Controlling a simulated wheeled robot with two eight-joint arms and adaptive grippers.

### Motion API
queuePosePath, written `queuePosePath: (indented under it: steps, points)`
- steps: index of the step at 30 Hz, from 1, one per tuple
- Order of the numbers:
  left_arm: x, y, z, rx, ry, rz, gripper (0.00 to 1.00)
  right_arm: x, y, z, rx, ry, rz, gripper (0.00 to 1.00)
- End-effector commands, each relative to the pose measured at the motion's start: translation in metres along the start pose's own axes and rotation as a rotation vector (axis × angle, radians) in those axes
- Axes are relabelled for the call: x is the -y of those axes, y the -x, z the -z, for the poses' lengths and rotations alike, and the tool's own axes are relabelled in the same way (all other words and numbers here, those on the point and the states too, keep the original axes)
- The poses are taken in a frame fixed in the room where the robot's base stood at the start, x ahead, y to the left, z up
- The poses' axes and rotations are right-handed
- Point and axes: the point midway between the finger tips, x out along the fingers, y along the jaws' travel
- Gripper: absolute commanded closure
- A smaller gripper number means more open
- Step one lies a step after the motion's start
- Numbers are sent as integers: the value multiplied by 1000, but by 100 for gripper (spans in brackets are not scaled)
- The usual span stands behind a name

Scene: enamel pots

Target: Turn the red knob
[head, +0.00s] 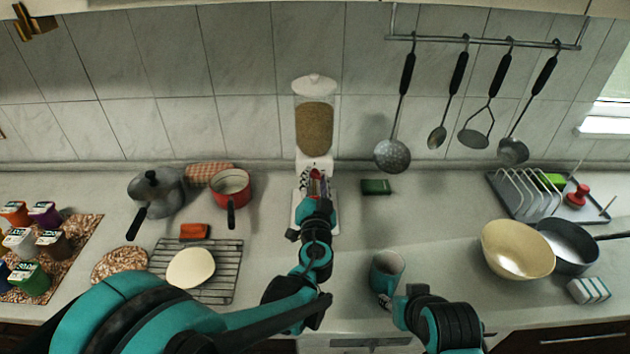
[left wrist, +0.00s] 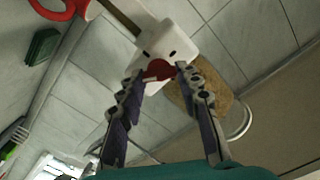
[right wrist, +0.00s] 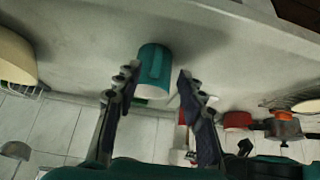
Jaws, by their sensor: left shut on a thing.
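The red knob (left wrist: 157,70) sits on the white front of a grain dispenser (head: 315,125), which stands against the tiled wall in the head view. My left gripper (left wrist: 158,73) is shut on the knob, with one fingertip on each side of it in the left wrist view. In the head view my left gripper (head: 317,184) reaches the dispenser's base and hides the knob there. My right gripper (right wrist: 152,75) is open and empty, with a teal mug (right wrist: 154,65) showing between its fingertips in the right wrist view.
The teal mug (head: 387,268) stands near the counter's front. A red pan (head: 230,185), grey pot (head: 155,190) and wire rack (head: 228,270) are left. A cream bowl (head: 517,250) and dish rack (head: 530,195) are right. Utensils hang above. Counter is clear between mug and bowl.

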Motion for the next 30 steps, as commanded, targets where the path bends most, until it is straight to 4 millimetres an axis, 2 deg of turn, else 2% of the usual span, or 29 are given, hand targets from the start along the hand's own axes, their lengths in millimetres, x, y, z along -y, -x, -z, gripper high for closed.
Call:
queuePosePath:
  steps: [18, 30]
  points:
    - [-3, 0, -1, -1, -579, -1, 95, 0, -4, -3, 0, 0, 0, 60]
    - [-4, 0, -2, -1, -865, -1, 95, 0, -6, -4, 0, 0, 0, 60]
